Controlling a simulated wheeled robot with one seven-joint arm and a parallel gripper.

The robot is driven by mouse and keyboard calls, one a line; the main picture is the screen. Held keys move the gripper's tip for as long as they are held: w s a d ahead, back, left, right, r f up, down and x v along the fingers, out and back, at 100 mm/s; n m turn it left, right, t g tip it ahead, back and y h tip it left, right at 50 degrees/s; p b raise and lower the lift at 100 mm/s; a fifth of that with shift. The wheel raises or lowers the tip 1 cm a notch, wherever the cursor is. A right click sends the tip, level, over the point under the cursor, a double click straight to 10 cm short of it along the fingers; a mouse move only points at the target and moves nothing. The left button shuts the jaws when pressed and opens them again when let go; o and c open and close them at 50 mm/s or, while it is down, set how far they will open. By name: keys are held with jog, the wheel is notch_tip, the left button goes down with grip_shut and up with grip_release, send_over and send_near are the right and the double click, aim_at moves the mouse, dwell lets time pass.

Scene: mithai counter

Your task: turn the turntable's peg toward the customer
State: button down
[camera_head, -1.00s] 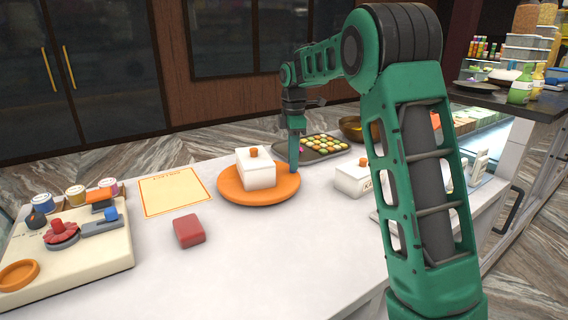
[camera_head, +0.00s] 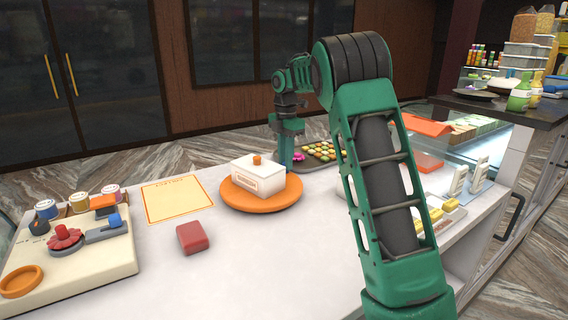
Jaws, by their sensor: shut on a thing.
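The orange round turntable (camera_head: 238,200) lies on the white counter. A white lidded box (camera_head: 258,178) with an orange knob sits on it, a labelled long side facing the front. My gripper (camera_head: 286,164) points down at the turntable's far right edge, behind the box. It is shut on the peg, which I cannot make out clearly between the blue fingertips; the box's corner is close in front.
A red block (camera_head: 192,237) and an orange-bordered sheet (camera_head: 176,198) lie left of the turntable. A cream board with knobs (camera_head: 95,262) stands at far left. A tray of sweets (camera_head: 318,153) lies just behind my gripper. My arm covers the counter's right part.

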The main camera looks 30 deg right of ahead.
jog(key=shift+w+a+r+n, duration=0.1)
jog(key=shift+w+a+n, duration=0.15)
jog(key=shift+w+n, duration=0.45)
jog(key=shift+w+a+f+n, duration=0.1)
jog(key=shift+w+a+n, duration=0.2)
jog(key=shift+w+n, duration=0.35)
jog(key=shift+w+a+r+n, duration=0.1)
jog(key=shift+w+a+n, duration=0.15)
jog(key=shift+w+n, duration=0.45)
jog(key=shift+w+a+r+n, duration=0.1)
jog(key=shift+w+a+n, duration=0.5)
jog(key=shift+n, duration=0.3)
jog(key=shift+w+a+n, duration=0.35)
jog(key=shift+a+n, duration=0.3)
jog(key=shift+n, duration=0.2)
jog(key=shift+w+a+n, duration=0.25)
jog(key=shift+a+n, duration=0.35)
jog(key=shift+n, duration=0.05)
jog(key=shift+w+a+n, duration=0.25)
jog(key=shift+a+n, duration=0.4)
jog(key=shift+n, duration=0.05)
jog(key=shift+w+a+n, duration=0.25)
jog(key=shift+a+n, duration=0.35)
jog(key=shift+n, duration=0.05)
jog(key=shift+w+a+r+n, duration=0.1)
jog(key=shift+a+n, duration=1.6)
jog(key=shift+a, duration=0.1)
jog(key=c, duration=1.6)
grip_release()
jog(key=shift+a, duration=0.1)
